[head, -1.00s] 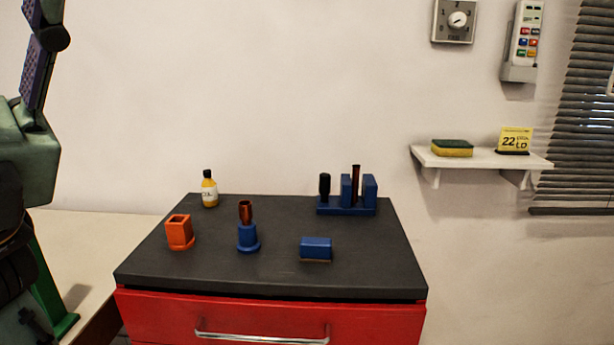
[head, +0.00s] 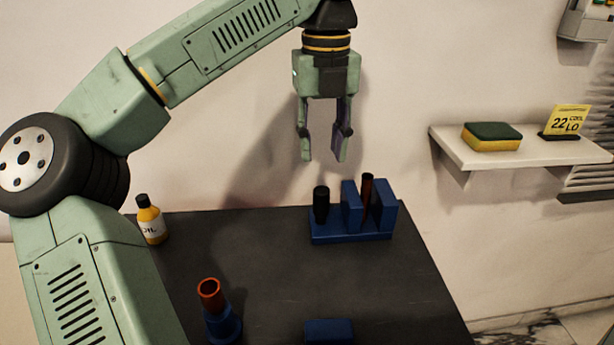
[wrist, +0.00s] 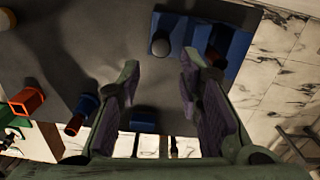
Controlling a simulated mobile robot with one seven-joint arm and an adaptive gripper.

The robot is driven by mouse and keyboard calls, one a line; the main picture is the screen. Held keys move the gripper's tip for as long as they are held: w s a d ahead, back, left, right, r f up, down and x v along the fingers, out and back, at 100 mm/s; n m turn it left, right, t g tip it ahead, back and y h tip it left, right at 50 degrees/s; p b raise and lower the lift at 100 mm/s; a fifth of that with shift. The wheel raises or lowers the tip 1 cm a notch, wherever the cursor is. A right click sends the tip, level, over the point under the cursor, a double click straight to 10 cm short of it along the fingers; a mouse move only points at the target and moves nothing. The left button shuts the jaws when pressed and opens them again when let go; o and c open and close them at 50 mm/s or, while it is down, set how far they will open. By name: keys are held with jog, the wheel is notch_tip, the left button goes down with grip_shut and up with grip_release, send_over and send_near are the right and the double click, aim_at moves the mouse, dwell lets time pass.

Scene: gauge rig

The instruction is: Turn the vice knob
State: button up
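The blue vice (head: 352,236) sits at the back of the dark cabinet top, with two upright jaws and a brown-red tube (head: 367,190) standing between them. Its black knob (head: 321,205) stands upright at the left end of the base. My gripper (head: 323,160) points down above the knob, with a clear gap below the fingertips. Its two fingers are apart and nothing is between them. In the wrist view, the knob (wrist: 160,45) shows just beyond the open fingertips (wrist: 158,68), and the vice (wrist: 205,38) lies to the upper right.
A copper-coloured tube (head: 210,292) stands in a blue holder (head: 223,325), with a blue block (head: 329,331) to its right. An oil bottle (head: 152,222) stands at the back left. An orange socket (wrist: 27,101) shows in the wrist view. A wall shelf (head: 500,152) holds a sponge (head: 492,137).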

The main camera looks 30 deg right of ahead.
aim_at(322, 191)
notch_tip(322, 191, down, 10)
jog(key=shift+s+f+p, duration=0.15)
jog(key=shift+f+p, duration=0.05)
jog(key=shift+p, duration=0.4)
jog(key=shift+c, duration=0.6)
grip_shut()
